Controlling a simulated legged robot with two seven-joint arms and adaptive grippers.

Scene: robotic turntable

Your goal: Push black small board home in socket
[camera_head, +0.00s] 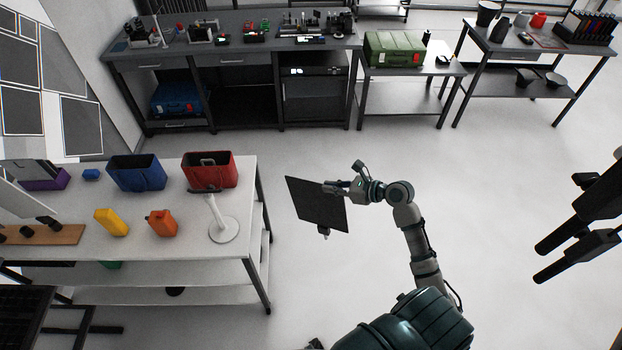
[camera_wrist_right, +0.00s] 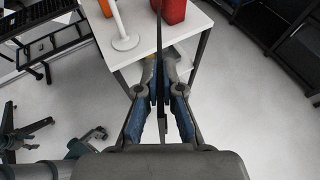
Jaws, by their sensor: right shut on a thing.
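The black small board (camera_head: 312,208) is a thin dark panel, held out over the open floor to the right of the white table. My right gripper (camera_head: 341,187) is shut on its right edge in the head view. A small dark fitting sticks out at the board's lower edge. In the right wrist view the board is seen edge-on as a thin dark strip (camera_wrist_right: 159,38) between the blue-padded fingers (camera_wrist_right: 160,92). A white stand (camera_head: 218,214) with a round base is on the table, apart from the board. I cannot make out a socket for certain. My left gripper is not in view.
The white table (camera_head: 184,247) carries a red bin (camera_head: 210,172), a blue bin (camera_head: 137,174), a yellow container (camera_head: 111,222) and an orange can (camera_head: 161,223). A dark workbench (camera_head: 235,50) stands at the back. The floor around the board is clear. Dark equipment (camera_head: 585,215) shows at right.

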